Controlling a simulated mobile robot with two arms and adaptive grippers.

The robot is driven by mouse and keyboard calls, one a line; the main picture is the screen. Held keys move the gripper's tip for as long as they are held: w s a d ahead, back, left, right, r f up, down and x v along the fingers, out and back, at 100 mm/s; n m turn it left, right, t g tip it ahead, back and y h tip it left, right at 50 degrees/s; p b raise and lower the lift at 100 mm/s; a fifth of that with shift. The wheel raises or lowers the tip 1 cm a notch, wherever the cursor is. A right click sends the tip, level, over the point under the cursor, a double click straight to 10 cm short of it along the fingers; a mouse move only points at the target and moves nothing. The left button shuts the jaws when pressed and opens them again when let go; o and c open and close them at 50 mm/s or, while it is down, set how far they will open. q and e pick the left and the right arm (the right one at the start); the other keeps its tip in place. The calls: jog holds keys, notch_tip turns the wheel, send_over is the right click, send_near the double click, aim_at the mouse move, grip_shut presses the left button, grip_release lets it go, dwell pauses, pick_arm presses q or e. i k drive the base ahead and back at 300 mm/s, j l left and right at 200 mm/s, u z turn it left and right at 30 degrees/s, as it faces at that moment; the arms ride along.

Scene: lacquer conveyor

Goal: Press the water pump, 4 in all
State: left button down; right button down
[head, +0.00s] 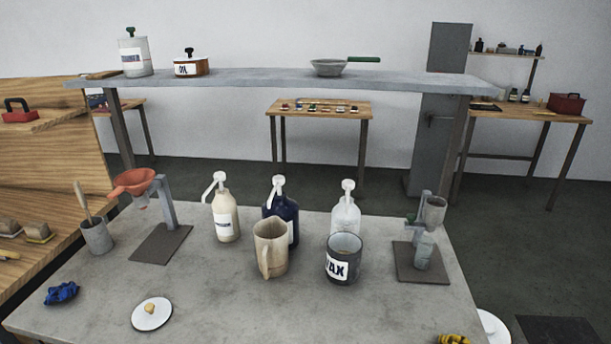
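Three pump bottles with white pump heads stand in a row on the grey table. The left one is a cream bottle (226,222), the middle one is a dark blue bottle (283,213), and the right one is a clear, pale bottle (345,216). Their labels are too small or hidden to read, so I cannot tell for sure which holds water; the clear one looks most like it. A beige jug (271,249) partly hides the blue bottle, and a dark WAX pot (343,259) hides the clear one's lower part. Neither gripper is in view.
A red funnel (132,182) on a stand and a cup with a tool (97,237) stand left. A small stand with a grey cup (433,211) is right. A white lid (152,314) and blue crumpled item (62,293) lie in front. A raised shelf (270,79) spans behind.

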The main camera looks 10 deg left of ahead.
aim_at(349, 185)
jog(key=j, duration=0.6)
jog(key=i+j+u, duration=0.1)
jog(key=j, duration=0.45)
jog(key=i+j, duration=0.1)
jog(key=j, duration=0.45)
jog(key=i+j, duration=0.1)
jog(key=j, duration=0.5)
jog(key=u, duration=0.05)
